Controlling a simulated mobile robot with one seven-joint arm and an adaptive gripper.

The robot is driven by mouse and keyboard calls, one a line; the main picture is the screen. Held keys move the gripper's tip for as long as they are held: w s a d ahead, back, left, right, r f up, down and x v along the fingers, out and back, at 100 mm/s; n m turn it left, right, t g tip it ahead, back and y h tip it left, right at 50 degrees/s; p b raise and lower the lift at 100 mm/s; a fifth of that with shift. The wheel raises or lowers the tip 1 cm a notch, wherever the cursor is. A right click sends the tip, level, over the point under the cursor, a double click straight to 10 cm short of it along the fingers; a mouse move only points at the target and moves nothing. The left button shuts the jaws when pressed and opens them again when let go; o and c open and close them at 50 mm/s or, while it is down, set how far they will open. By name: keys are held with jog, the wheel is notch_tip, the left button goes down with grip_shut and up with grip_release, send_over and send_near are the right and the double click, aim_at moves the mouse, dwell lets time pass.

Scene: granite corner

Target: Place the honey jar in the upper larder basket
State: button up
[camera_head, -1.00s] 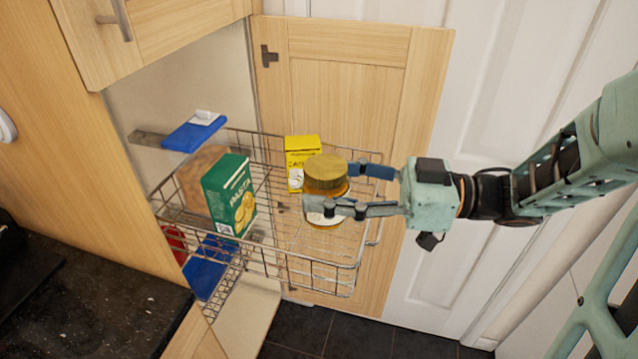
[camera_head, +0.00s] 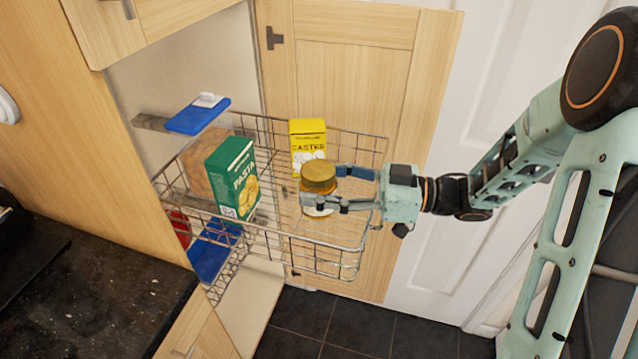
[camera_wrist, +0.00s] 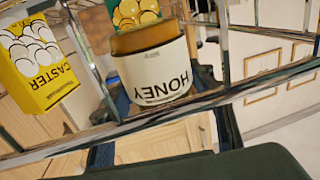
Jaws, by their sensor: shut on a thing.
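The honey jar (camera_head: 318,178) has a gold lid and a white label; its label reads HONEY in the wrist view (camera_wrist: 155,75). My gripper (camera_head: 340,188) is shut on it from the right, with a finger on either side. The jar is upright, over the right part of the upper wire basket (camera_head: 315,267), beside the rim on that side. Its base is partly hidden by the finger and wires, so I cannot tell whether it touches the basket floor.
In the basket stand a green pasta box (camera_head: 232,178), a yellow caster box (camera_head: 308,145) behind the jar, and a blue-lidded container (camera_head: 198,116) at left. A lower basket (camera_head: 218,285) sits beneath. The open cupboard door (camera_head: 400,215) stands close behind; a dark worktop (camera_head: 90,290) is at front left.

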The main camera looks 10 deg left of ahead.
jog(key=shift+f+b, duration=0.3)
jog(key=shift+f, duration=0.3)
jog(key=o, duration=1.7)
jog(key=shift+c, duration=0.2)
jog(key=shift+r, duration=0.1)
jog(key=d, duration=0.8)
jog(key=d+r, duration=0.1)
jog(key=d, duration=0.3)
jog(key=shift+w+b, duration=0.35)
jog(key=shift+w, duration=0.05)
jog(key=shift+w+f, duration=0.1)
